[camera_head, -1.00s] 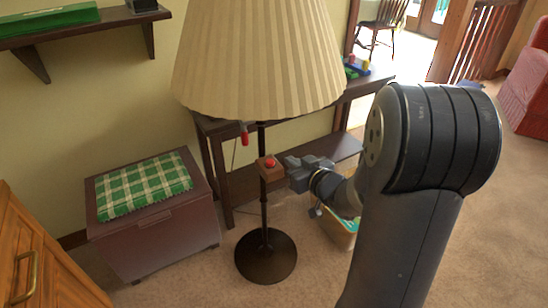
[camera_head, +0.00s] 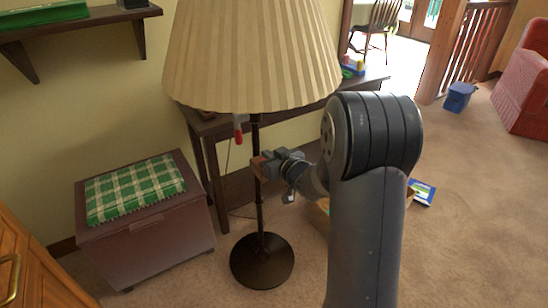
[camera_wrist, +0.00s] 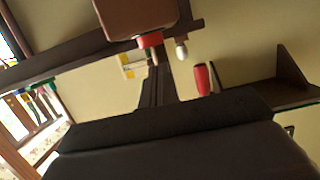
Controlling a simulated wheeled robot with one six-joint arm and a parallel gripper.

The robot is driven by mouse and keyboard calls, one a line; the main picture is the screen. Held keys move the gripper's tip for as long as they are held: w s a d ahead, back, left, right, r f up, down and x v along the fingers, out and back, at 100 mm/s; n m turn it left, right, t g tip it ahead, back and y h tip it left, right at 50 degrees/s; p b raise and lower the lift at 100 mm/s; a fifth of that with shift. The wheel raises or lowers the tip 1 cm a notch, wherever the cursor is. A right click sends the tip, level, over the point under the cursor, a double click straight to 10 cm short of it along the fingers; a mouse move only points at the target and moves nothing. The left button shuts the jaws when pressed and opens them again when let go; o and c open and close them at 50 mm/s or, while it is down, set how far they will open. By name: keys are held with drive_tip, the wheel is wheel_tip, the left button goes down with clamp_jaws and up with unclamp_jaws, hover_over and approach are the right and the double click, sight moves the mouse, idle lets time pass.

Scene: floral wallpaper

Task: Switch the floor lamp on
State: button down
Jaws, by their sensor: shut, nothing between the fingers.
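The floor lamp has a pleated cream shade (camera_head: 250,60), a thin dark pole (camera_head: 258,212) and a round dark base (camera_head: 262,262). A small brown switch box (camera_head: 257,168) sits on the pole. My gripper (camera_head: 268,164) is shut and empty, right at this box. It hides the box's top in the head view. In the wrist view, the brown box (camera_wrist: 135,14) with its red button (camera_wrist: 150,40) is at the top. The dark gripper body fills the bottom. I cannot tell whether the fingers touch the button.
A red-ended piece (camera_head: 238,136) hangs under the shade. A dark side table (camera_head: 225,125) stands behind the lamp. A brown chest (camera_head: 145,230) with a green checked cushion (camera_head: 135,188) is at left. Open carpet lies at right, with a blue bin (camera_head: 459,97).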

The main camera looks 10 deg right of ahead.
drive_tip(key=shift+f, duration=0.75)
